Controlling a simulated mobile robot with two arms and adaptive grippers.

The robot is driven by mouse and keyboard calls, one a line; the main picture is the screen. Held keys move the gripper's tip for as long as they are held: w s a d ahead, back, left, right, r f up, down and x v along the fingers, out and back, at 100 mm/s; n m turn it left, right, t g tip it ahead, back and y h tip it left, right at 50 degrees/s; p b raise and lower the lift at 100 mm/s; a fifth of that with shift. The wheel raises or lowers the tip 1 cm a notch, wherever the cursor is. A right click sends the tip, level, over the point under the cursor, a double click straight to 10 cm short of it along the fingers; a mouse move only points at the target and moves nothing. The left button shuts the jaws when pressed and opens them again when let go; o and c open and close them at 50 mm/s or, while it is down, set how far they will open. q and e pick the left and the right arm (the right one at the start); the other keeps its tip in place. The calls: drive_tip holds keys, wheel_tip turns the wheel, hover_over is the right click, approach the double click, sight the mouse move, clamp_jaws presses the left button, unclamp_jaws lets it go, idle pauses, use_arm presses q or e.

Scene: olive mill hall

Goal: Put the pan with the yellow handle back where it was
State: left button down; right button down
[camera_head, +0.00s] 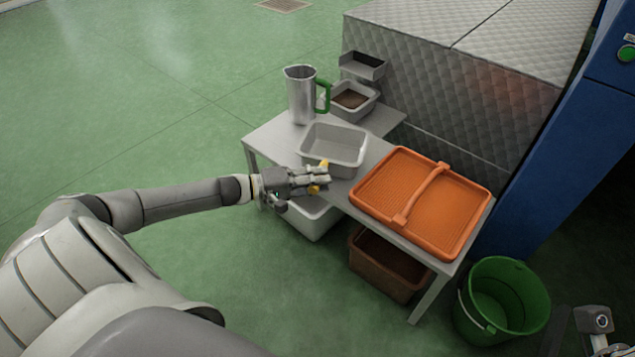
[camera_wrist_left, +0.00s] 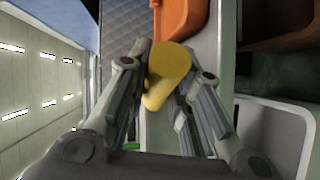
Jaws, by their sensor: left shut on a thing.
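A yellow handle (camera_wrist_left: 170,72) is between the fingers of my left gripper (camera_head: 318,179) in the left wrist view, and the gripper is shut on it. In the head view, yellow bits show around the fingers, at the near side of a light grey rectangular pan (camera_head: 333,148). This pan is at the metal table (camera_head: 270,140), between a steel jug and an orange tray. The fingers cover where handle and pan meet, so I cannot tell whether the pan touches the tabletop. Part of my right arm's end shows at the bottom right; its fingertips are not clear.
The orange tray (camera_head: 392,200) with a raised handle fills the table's right part. The steel jug (camera_head: 301,95) with green handle stands at the far left corner. A whitish bin (camera_head: 314,222) and brown crate (camera_head: 375,262) are below. A green bucket (camera_head: 507,325) stands right.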

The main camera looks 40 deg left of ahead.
use_arm(q)
drive_tip(key=c, duration=1.3)
unclamp_jaws()
